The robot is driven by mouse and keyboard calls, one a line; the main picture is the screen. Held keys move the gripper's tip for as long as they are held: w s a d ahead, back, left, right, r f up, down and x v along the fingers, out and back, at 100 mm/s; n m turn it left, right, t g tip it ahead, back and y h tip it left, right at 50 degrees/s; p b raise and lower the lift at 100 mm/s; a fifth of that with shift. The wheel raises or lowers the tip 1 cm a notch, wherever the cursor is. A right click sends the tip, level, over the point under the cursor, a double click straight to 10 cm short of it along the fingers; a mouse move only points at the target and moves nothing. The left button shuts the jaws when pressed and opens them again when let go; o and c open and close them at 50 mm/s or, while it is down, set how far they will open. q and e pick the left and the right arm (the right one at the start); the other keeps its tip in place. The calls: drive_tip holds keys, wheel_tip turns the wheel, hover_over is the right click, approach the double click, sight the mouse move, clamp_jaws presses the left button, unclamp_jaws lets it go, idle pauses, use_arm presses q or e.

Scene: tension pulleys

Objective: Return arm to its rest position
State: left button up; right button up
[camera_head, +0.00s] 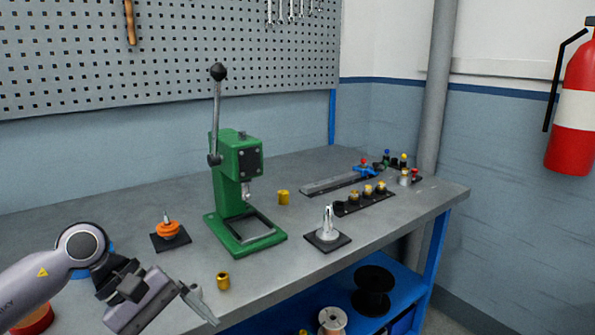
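My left arm comes in from the lower left, and its gripper (204,306) hangs low over the front of the workbench (120,215). The gripper is seen from the side, so the gap between its fingers does not show. I see nothing clearly held in it. A brass bushing (223,281) stands on the bench just beyond the fingertips, apart from them. The green arbor press (238,170) stands behind, with its lever (217,110) upright. My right gripper is not in view.
An orange pulley (168,230) sits on a black base at left. A metal cone (327,224) stands on a black plate right of the press. Another brass bushing (284,197) and a row of small parts (366,195) lie farther back. Spools (372,288) sit on the blue shelf below.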

use_arm(q)
drive_tip(key=s+d+r+n+t+h, duration=0.2)
drive_tip(key=d+r+n+t+h, duration=0.1)
drive_tip(key=d+n+h, duration=1.05)
drive_tip(key=w+a+f+n+t+y+p, duration=0.1)
drive_tip(key=a+f+n+t+y, duration=0.5)
drive_tip(key=n, duration=1.2)
drive_tip(key=a+f+n+t+y+p, duration=0.1)
drive_tip(key=a+f+n+t+y, duration=0.5)
drive_tip(key=n, duration=1.1)
drive_tip(key=s+a+f+n+g+y, duration=0.2)
drive_tip(key=s+f+n+g+y, duration=0.2)
drive_tip(key=s+f+n+y, duration=0.3)
drive_tip(key=s+f+n, duration=0.5)
drive_tip(key=f, duration=0.3)
drive_tip(key=shift+f, duration=0.4)
